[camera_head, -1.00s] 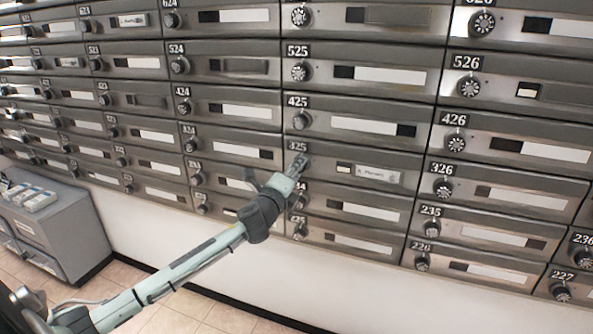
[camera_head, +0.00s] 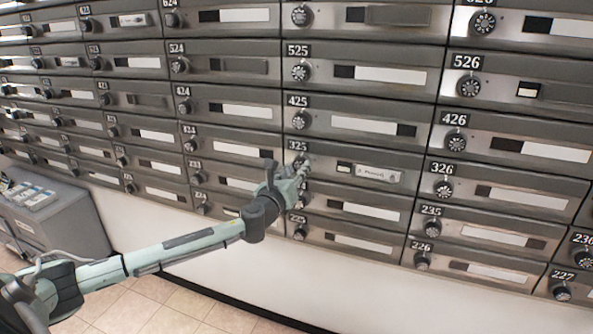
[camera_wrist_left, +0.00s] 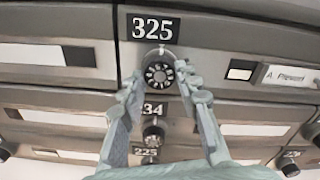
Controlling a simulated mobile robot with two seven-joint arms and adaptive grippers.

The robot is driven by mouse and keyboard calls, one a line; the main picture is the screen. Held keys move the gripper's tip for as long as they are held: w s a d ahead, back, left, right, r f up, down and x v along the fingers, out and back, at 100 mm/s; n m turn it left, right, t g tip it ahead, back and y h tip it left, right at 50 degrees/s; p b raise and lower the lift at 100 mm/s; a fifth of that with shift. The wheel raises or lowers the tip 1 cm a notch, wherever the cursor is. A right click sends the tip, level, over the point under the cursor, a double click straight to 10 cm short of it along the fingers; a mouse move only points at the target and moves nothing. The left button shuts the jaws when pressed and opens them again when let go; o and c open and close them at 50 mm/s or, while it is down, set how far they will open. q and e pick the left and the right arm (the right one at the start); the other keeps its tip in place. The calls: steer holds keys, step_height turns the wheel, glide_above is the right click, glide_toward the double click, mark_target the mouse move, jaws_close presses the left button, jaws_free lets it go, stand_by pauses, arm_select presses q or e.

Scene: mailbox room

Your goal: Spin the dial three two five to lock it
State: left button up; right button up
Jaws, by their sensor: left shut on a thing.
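The mailbox labelled 325 (camera_head: 330,158) is in the middle of the head view, with a small dark window and a name plate (camera_head: 377,172). Its round dark dial (camera_wrist_left: 159,74) shows in the left wrist view, just below the 325 label (camera_wrist_left: 153,28). My left gripper (camera_head: 303,165) covers most of this dial in the head view. In the left wrist view my left gripper (camera_wrist_left: 159,80) has one finger on each side of the dial and is shut on it. My right gripper is not in view.
Rows of similar mailboxes with dials surround it, such as 425 (camera_head: 360,122) above and 326 (camera_head: 510,193) at the right. Another dial (camera_wrist_left: 153,133) sits just below, between my fingers in the wrist view. A grey cabinet (camera_head: 75,215) stands at the lower left; the tiled floor (camera_head: 165,308) is clear.

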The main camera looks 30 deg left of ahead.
arm_select(q)
steer(key=shift+r+m, duration=0.1)
steer(key=shift+m, duration=0.8)
steer(key=o, duration=1.2)
steer(key=shift+c, duration=0.2)
steer(key=v, duration=1.2)
